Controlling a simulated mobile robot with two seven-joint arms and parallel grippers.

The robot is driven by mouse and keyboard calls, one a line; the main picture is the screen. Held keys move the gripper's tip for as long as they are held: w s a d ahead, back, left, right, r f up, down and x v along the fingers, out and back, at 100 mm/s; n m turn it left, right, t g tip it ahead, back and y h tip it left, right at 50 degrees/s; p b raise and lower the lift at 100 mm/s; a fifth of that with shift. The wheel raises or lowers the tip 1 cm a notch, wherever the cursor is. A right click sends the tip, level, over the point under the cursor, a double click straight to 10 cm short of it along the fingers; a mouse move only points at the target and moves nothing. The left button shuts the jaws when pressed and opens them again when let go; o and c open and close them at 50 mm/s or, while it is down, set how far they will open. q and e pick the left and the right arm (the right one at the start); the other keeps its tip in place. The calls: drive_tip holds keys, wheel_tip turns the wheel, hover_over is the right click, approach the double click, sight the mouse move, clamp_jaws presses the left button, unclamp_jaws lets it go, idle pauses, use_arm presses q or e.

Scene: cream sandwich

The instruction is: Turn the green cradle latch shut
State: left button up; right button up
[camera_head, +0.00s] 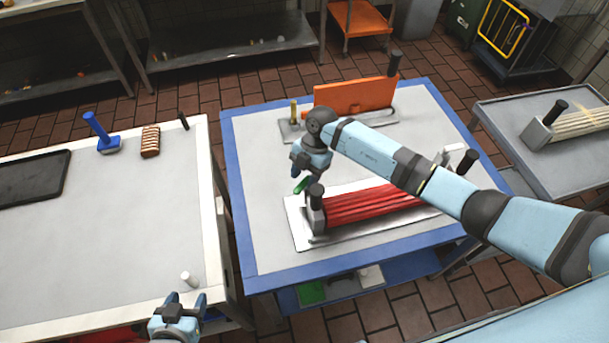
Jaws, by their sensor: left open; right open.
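The green latch (301,186) is a small green lever at the left end of a metal cradle (293,226) on the blue-edged table. The cradle holds several long red bars (368,207), with an upright black-topped post at each end. My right gripper (297,172) is open, pointing down just above and beside the green latch. I cannot tell whether it touches the latch. The forearm passes over the table and hides part of the area behind the cradle. My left gripper (186,300) is open and empty at the bottom left, over the white table's front edge.
Behind on the blue-edged table (255,180) stands an orange plate (350,96) in another metal holder. The white table (110,235) holds a blue-handled tool (106,140), a brown ribbed block (150,142), a black tray (30,178) and a small white cylinder (189,278). Its middle is clear.

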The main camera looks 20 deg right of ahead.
drive_tip(key=shift+s+a+f, duration=0.1)
drive_tip(key=shift+a+f, duration=0.05)
drive_tip(key=shift+f, duration=0.3)
drive_tip(key=shift+c, duration=0.2)
clamp_jaws()
